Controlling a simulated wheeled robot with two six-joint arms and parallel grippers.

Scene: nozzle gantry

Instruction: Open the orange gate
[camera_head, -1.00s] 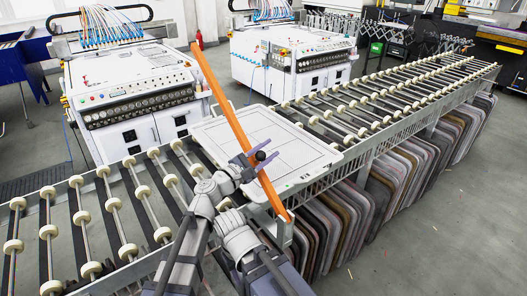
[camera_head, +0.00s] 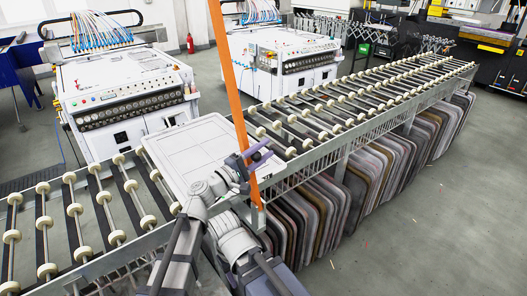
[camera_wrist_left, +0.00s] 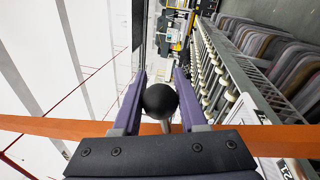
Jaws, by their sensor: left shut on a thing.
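The orange gate (camera_head: 235,95) is a long flat bar, raised steeply across the roller conveyor. Its lower end is at the conveyor's near edge, and its top runs out of the picture. My left gripper (camera_head: 257,153) is at the lower part of the bar. In the left wrist view, its purple fingers are shut around a round black knob (camera_wrist_left: 160,101) in front of the orange bar (camera_wrist_left: 55,127). The knob is hard to make out in the head view. My right gripper is not in view.
A white board with a printed outline (camera_head: 185,152) lies on the rollers left of the bar. The roller conveyor (camera_head: 375,105) runs on to the back right, with several panels (camera_head: 325,205) stored beneath. Two white machines (camera_head: 125,95) stand behind.

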